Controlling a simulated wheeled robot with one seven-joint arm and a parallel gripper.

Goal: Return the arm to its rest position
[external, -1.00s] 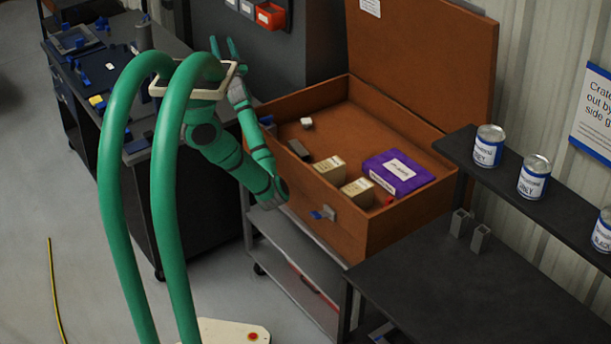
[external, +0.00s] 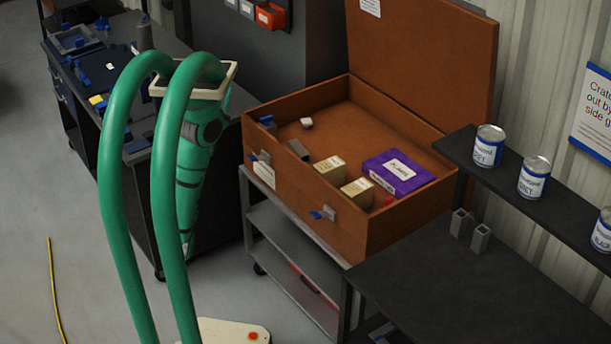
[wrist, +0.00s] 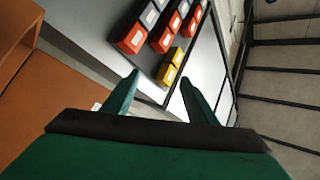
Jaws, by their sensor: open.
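My gripper (wrist: 152,97) shows in the wrist view with its two green fingers apart and nothing between them. In the external view my green arm (external: 197,150) hangs down close to my body, to the left of the brown crate (external: 300,204).
The open crate stands on a grey cart (external: 290,245) and holds a purple box (external: 395,172), two tan boxes and smaller items. A dark workbench (external: 85,85) is at left. Cans stand on a shelf (external: 540,195) at right. Bins (wrist: 133,38) show in the wrist view.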

